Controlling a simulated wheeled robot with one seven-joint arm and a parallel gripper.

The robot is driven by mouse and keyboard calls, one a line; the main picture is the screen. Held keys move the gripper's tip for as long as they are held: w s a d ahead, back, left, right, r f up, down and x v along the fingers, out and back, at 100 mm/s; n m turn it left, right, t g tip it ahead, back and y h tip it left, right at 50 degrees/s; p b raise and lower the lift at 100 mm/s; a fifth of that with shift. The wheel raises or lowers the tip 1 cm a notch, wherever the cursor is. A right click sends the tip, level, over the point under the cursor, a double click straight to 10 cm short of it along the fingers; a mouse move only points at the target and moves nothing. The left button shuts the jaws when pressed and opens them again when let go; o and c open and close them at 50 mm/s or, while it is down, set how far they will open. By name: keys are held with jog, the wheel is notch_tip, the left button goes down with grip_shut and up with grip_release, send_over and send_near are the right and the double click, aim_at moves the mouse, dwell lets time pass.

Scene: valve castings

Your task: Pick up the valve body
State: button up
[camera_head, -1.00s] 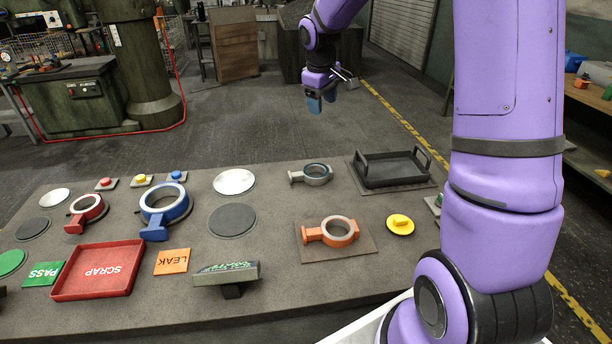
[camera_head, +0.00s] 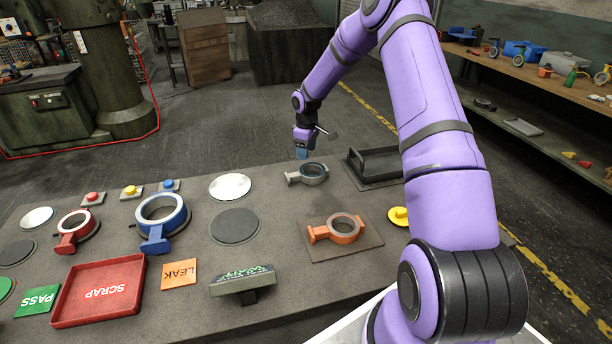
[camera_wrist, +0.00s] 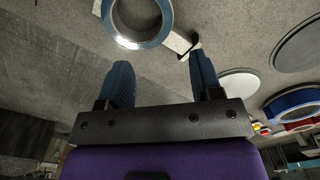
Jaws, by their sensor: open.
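The grey valve body (camera_head: 314,181), a ring with a side lug, lies on the bench near its far edge. In the wrist view the ring (camera_wrist: 164,36) is at the top, cut off by the frame, with its pale lug to the right. My gripper (camera_head: 302,153) is open and empty, with blue fingers pointing down just beyond and above this casting. In the wrist view my fingers (camera_wrist: 160,62) are apart and the casting is not between them. An orange valve body (camera_head: 320,233) lies on a brown plate. Blue (camera_head: 155,245) and red (camera_head: 68,243) ones stand at left.
A black handled tray (camera_head: 361,180) stands right of the grey casting, partly hidden by my arm. A red SCRAP tray (camera_head: 62,320), an orange LEAK card (camera_head: 180,274) and a sign stand (camera_head: 242,282) are nearer. A yellow knob (camera_head: 398,214) is beside my arm.

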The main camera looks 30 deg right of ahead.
jog(key=f, duration=1)
jog(key=shift+a+f, duration=0.25)
jog(key=shift+f, duration=0.1)
grip_shut()
jog(key=shift+r, duration=0.15)
dwell(0.9)
